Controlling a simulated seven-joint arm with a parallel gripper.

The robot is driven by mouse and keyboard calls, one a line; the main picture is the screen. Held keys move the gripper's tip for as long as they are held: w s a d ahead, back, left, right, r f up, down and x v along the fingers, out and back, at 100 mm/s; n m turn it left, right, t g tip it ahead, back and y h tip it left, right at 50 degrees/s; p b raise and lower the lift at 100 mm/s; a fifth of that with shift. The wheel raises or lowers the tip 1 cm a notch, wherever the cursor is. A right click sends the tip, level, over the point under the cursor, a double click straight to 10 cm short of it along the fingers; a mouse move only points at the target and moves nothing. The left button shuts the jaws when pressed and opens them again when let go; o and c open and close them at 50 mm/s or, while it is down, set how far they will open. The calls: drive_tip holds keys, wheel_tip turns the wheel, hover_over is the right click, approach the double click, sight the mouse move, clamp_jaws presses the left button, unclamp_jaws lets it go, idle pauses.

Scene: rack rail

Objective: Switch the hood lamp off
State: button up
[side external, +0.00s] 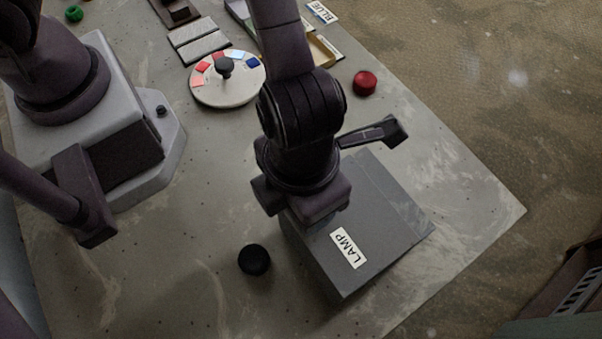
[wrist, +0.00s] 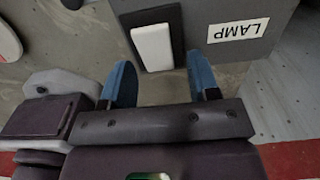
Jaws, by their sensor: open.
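The grey box labelled LAMP (side external: 392,240) stands near the table's right edge in the side external view. In the wrist view the same grey box (wrist: 225,52) shows its label at the top right. A white rocker switch (wrist: 153,46) in a black frame sits on the box, left of the label. My gripper (wrist: 158,62) is open, with its two blue fingers apart, one either side of the switch's line, and nothing between them. In the side external view my gripper (side external: 312,217) is over the box's upper left part and hides the switch. I cannot tell whether the fingers touch it.
A black round knob (side external: 255,260) is on the table left of the box. A red button (side external: 364,83) lies beyond it. A white dial with coloured patches (side external: 228,92), grey plates (side external: 198,40) and a tray (side external: 325,52) stand farther back. The front table area is clear.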

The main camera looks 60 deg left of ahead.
drive_tip(key=c, duration=0.9)
drive_tip(key=shift+w+r+g, duration=0.15)
drive_tip(key=shift+w+g, duration=0.1)
drive_tip(key=shift+g, duration=0.8)
drive_tip(key=shift+w+r+g, duration=0.15)
drive_tip(key=shift+w+g, duration=0.05)
drive_tip(key=shift+g, duration=0.85)
drive_tip(key=o, duration=0.9)
drive_tip(key=shift+r, duration=0.1)
drive_tip(key=v, duration=1.3)
